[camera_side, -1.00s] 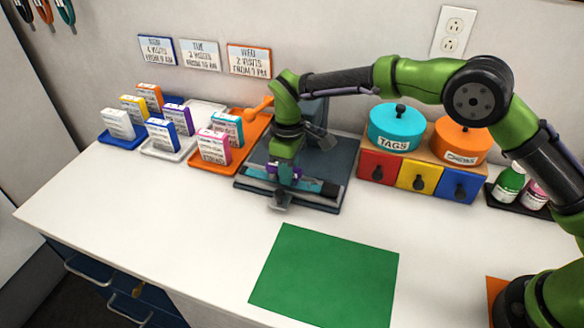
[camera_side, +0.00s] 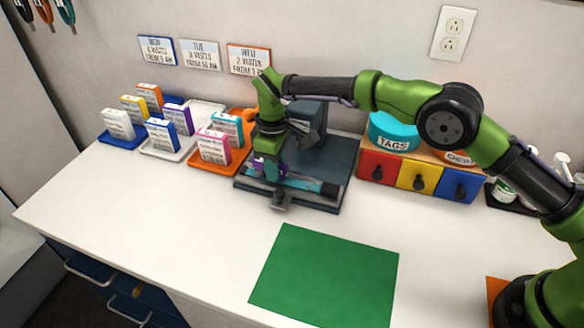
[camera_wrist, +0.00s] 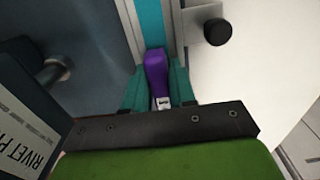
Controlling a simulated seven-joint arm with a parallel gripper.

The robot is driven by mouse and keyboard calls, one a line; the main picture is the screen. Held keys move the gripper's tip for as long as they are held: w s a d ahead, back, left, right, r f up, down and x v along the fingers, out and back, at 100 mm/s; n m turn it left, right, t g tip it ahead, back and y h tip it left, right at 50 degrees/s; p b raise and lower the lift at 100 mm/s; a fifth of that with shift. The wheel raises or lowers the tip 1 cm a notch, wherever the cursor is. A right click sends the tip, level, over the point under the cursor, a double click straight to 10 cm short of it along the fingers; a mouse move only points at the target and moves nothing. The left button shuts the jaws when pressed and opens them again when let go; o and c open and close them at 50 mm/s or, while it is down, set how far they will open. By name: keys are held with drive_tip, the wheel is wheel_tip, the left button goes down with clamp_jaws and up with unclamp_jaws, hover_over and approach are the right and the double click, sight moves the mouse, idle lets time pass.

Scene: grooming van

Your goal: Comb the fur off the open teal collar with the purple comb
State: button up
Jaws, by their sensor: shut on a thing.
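The teal collar (camera_side: 303,183) lies flat and stretched out along the front of a dark press base; its strip (camera_wrist: 149,22) also shows in the wrist view. My gripper (camera_side: 268,170) is over the left end of the collar. Its fingers (camera_wrist: 158,92) are shut on the purple comb (camera_wrist: 156,68), which points along the strip and overlaps it. I cannot tell whether the comb's teeth touch the collar. The comb (camera_side: 257,167) is partly hidden by my gripper in the side view. I cannot make out any fur.
The dark press (camera_side: 335,160) rises behind the collar. Orange (camera_side: 243,142), white and blue trays with small boxes stand to its left. A drawer unit (camera_side: 418,177) with lidded tins is at the right. A green mat (camera_side: 325,277) lies on clear white counter in front.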

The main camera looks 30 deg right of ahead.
sight(291, 182)
drive_tip(key=shift+w+a, duration=0.15)
drive_tip(key=shift+a, duration=0.1)
drive_tip(key=shift+s+d+r, duration=0.1)
drive_tip(key=shift+s+d, duration=0.3)
drive_tip(key=shift+d, duration=0.1)
drive_tip(key=shift+s+d, duration=1.1)
drive_tip(key=shift+s, duration=0.1)
drive_tip(key=shift+w+a, duration=0.85)
drive_tip(key=shift+w, duration=0.05)
drive_tip(key=shift+r, duration=3.4)
drive_tip(key=shift+r, duration=0.1)
